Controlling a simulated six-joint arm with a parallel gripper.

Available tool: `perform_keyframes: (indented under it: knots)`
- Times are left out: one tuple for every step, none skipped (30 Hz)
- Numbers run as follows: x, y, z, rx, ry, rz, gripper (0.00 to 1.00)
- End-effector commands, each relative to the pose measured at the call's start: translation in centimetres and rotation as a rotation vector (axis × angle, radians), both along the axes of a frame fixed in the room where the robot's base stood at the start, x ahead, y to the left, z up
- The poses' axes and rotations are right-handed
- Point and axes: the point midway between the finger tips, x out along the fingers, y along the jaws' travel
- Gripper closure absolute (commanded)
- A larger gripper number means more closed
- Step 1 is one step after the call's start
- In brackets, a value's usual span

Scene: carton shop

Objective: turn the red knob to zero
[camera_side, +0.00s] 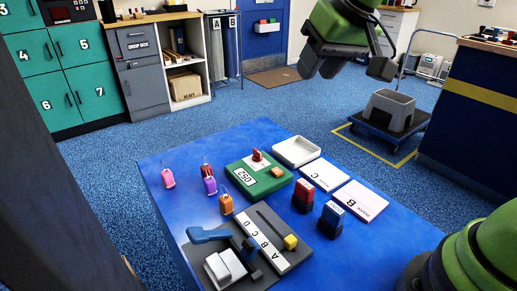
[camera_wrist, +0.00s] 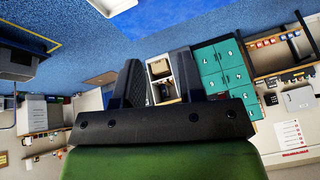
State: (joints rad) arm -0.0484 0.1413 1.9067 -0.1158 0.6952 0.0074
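The red knob (camera_side: 257,155) stands on top of a green box (camera_side: 262,181) on the blue table. The box has a white plate reading 052 and an orange part on its top. The knob's exact pointing and any zero mark are too small to tell. My gripper (camera_side: 348,68) is at the top of the side view, high above the table and apart from the box. Its two fingers are spread with nothing between them. In the wrist view my gripper (camera_wrist: 158,82) also shows open and empty, facing the room; the knob is not in that view.
Close to the box are a white tray (camera_side: 297,152), white cards C (camera_side: 322,174) and B (camera_side: 359,201), a red stamp (camera_side: 303,196), a blue stamp (camera_side: 331,219) and several coloured tags. A grey slider fixture (camera_side: 218,234) is at the front. The air above the box is clear.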

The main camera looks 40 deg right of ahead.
Motion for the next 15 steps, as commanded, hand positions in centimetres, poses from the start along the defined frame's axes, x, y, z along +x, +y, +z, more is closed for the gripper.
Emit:
perform_keyframes:
  knots:
    - [1.9, 0.1, -1.7, -0.019, 0.022, 0.017, 0.64]
    - [2.9, 0.2, -2.6, -0.029, 0.029, 0.027, 0.64]
    - [4.2, 0.3, -3.8, -0.043, 0.037, 0.041, 0.64]
    - [5.1, 0.3, -4.8, -0.054, 0.044, 0.051, 0.64]
    - [6.0, 0.4, -5.9, -0.064, 0.05, 0.062, 0.64]
    - [7.1, 0.5, -7.3, -0.077, 0.057, 0.076, 0.64]
    - [7.8, 0.6, -8.3, -0.085, 0.064, 0.086, 0.64]
    - [8.4, 0.7, -9.3, -0.093, 0.068, 0.095, 0.64]
    - [9.1, 0.8, -10.6, -0.103, 0.074, 0.108, 0.64]
    - [9.6, 0.8, -11.5, -0.11, 0.079, 0.116, 0.64]
    - [9.9, 0.9, -12.3, -0.116, 0.082, 0.124, 0.64]
    - [10.4, 1.0, -13.2, -0.122, 0.087, 0.131, 0.64]
    - [10.6, 1.0, -13.8, -0.126, 0.088, 0.137, 0.64]
    - [10.8, 1.0, -14.3, -0.129, 0.091, 0.141, 0.64]
    - [11.0, 1.1, -14.8, -0.133, 0.092, 0.146, 0.64]
